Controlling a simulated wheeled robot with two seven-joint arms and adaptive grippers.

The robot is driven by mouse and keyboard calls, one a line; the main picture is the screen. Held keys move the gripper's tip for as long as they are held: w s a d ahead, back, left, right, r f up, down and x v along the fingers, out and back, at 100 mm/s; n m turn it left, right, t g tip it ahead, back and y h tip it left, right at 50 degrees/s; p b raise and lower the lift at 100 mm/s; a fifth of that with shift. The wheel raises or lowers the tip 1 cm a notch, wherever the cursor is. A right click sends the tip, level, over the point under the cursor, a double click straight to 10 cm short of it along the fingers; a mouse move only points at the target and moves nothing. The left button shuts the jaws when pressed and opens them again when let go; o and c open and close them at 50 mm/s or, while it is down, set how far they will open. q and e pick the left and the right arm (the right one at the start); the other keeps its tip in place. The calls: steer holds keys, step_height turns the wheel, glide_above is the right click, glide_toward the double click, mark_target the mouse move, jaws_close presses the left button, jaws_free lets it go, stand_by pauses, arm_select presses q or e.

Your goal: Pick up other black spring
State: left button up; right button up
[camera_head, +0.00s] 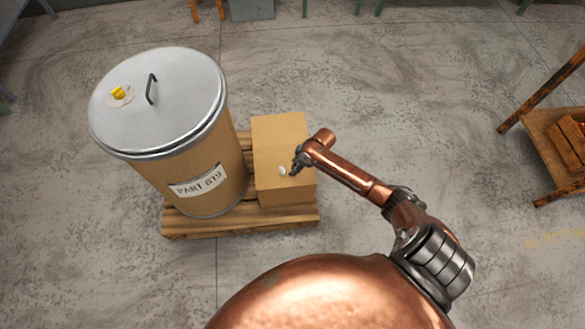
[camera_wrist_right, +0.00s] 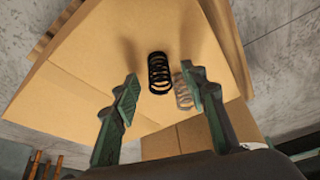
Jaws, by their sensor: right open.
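A black spring (camera_wrist_right: 158,73) is on the cardboard box in the right wrist view, with its coils showing whole. It appears in the gap between my fingertips, with space on both sides. My right gripper (camera_wrist_right: 159,80) is open and empty, pointing at the box top. A pale spring (camera_wrist_right: 182,93) is close beside the black one, partly hidden by the right-hand finger. In the head view my right gripper (camera_head: 295,167) is over the box top beside the small pale spring (camera_head: 282,171); I cannot make out the black spring there. My left gripper is not in view.
The cardboard box (camera_head: 278,131) stands on a wooden pallet (camera_head: 190,226) next to a large drum (camera_head: 200,165) with a grey lid. A yellow object (camera_head: 118,92) is on the lid. A wooden stand (camera_head: 545,130) with bricks is at the far right. Concrete floor lies clear between.

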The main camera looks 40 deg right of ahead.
steer(key=shift+w+f, duration=0.1)
steer(key=shift+f, duration=0.2)
steer(key=shift+c, duration=0.3)
jaws_close()
steer(key=shift+r, duration=0.2)
